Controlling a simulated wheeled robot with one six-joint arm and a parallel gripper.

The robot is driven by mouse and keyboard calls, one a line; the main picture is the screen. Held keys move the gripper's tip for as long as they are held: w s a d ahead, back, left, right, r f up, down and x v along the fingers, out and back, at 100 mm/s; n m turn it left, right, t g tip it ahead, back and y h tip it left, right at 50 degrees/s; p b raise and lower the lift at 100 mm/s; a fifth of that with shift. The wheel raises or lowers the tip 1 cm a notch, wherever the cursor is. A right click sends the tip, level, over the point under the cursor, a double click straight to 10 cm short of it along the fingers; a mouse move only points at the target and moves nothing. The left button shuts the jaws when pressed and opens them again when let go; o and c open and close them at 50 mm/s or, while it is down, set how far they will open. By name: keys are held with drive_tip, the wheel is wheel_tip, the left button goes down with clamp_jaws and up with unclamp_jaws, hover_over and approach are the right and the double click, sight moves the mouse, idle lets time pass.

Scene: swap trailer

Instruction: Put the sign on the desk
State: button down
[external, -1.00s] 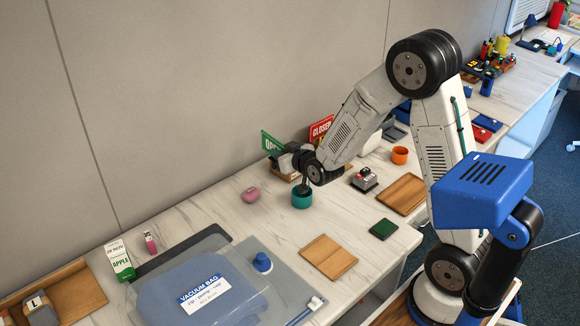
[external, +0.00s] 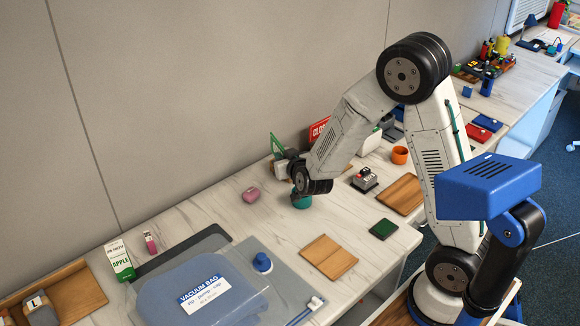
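A green sign (external: 277,144) shows near the wall, just above and left of my wrist. It appears as a narrow slanted shape, and its lettering is not readable. A red sign (external: 318,131) lettered "CLOSED" stands to its right, partly covered by my arm. My gripper (external: 281,168) is at the back of the desk (external: 205,215), close below the green sign. Its fingers are mostly hidden behind my wrist, so I cannot tell whether they hold the sign.
A teal cup (external: 301,202) is partly hidden below my wrist. A pink object (external: 251,195) lies to its left. A wooden board (external: 330,257), a green pad (external: 383,229) and a vacuum bag (external: 200,290) lie nearer. Bare desk shows left of the pink object.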

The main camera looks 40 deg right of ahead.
sight(275, 138)
drive_tip(key=shift+r, duration=0.1)
wheel_tip(275, 138, up, 5)
drive_tip(key=shift+r, duration=0.1)
drive_tip(key=s+d+m+g+h, duration=0.1)
drive_tip(key=s+d+m+h, duration=0.15)
drive_tip(key=d, duration=0.95)
drive_tip(key=s+d+m+g+h, duration=0.2)
drive_tip(key=s+d+h, duration=0.1)
drive_tip(key=d, duration=1)
drive_tip(key=s+d+m+g+h, duration=0.2)
drive_tip(key=s+d+m+g, duration=0.1)
drive_tip(key=s+d, duration=0.7)
drive_tip(key=s+d+m+g+h, duration=0.25)
drive_tip(key=s+d, duration=0.55)
drive_tip(key=d, duration=0.4)
wheel_tip(275, 138, down, 13)
drive_tip(key=shift+y, duration=0.4)
drive_tip(key=shift+w+d+f, duration=0.9)
drive_tip(key=shift+w+d, duration=0.9)
drive_tip(key=shift+w, duration=0.2)
drive_tip(key=shift+w+d+f, duration=0.85)
drive_tip(key=shift+w+d, duration=0.95)
drive_tip(key=shift+w, duration=0.15)
drive_tip(key=shift+w+d+f, duration=0.9)
drive_tip(key=shift+w+d, duration=0.9)
drive_tip(key=shift+w, duration=0.2)
